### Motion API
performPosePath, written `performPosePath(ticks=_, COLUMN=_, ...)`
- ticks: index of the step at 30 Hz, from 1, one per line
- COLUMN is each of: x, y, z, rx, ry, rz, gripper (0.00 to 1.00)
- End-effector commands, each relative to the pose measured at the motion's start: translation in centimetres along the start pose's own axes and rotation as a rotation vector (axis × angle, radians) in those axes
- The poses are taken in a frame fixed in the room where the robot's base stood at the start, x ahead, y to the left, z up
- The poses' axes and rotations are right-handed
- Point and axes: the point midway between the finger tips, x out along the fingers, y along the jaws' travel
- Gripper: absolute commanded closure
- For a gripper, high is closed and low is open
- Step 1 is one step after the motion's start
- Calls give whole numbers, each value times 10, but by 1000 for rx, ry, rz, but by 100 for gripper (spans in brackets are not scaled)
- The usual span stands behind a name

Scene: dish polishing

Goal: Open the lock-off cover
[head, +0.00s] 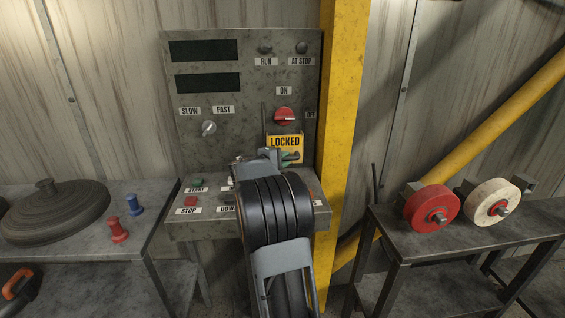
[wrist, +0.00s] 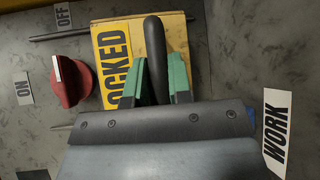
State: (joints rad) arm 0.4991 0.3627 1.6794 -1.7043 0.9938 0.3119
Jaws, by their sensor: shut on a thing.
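The lock-off cover is a yellow plate marked LOCKED (head: 284,142) on the control panel, below the red ON/OFF knob (head: 284,116). In the wrist view the yellow cover (wrist: 112,72) appears turned sideways, with the red knob (wrist: 71,82) to its left. A dark rounded handle (wrist: 154,50) stands out in front of the cover. My gripper (wrist: 155,80) has green-padded fingers, one on each side of this handle, and is shut on it. In the head view my arm hides the lower part of the cover and most of the gripper.
The panel (head: 240,100) has a SLOW/FAST knob (head: 209,128) and a lower shelf with START and STOP buttons. A yellow post (head: 343,110) stands close on the right. Side benches hold a dark disc (head: 55,212), a red wheel (head: 432,208) and a pale wheel (head: 492,203).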

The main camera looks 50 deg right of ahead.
Motion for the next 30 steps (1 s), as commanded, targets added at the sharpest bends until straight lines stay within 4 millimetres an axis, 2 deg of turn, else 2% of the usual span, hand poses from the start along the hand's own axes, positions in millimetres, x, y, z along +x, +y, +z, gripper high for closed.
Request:
performPosePath(ticks=8, x=0, y=1, z=0, rx=-3, ry=-1, rz=2, gripper=100)
performPosePath(ticks=9, x=0, y=2, z=0, rx=-3, ry=-1, rz=2, gripper=77)
performPosePath(ticks=11, x=0, y=2, z=0, rx=-2, ry=-1, rz=2, gripper=71)
performPosePath(ticks=20, x=-3, y=1, z=0, rx=-1, ry=1, rz=1, gripper=71)
performPosePath(ticks=23, x=-12, y=1, z=-1, rx=-1, ry=2, rz=2, gripper=71)
performPosePath(ticks=30, x=-59, y=1, z=-1, rx=0, ry=5, rz=2, gripper=71)
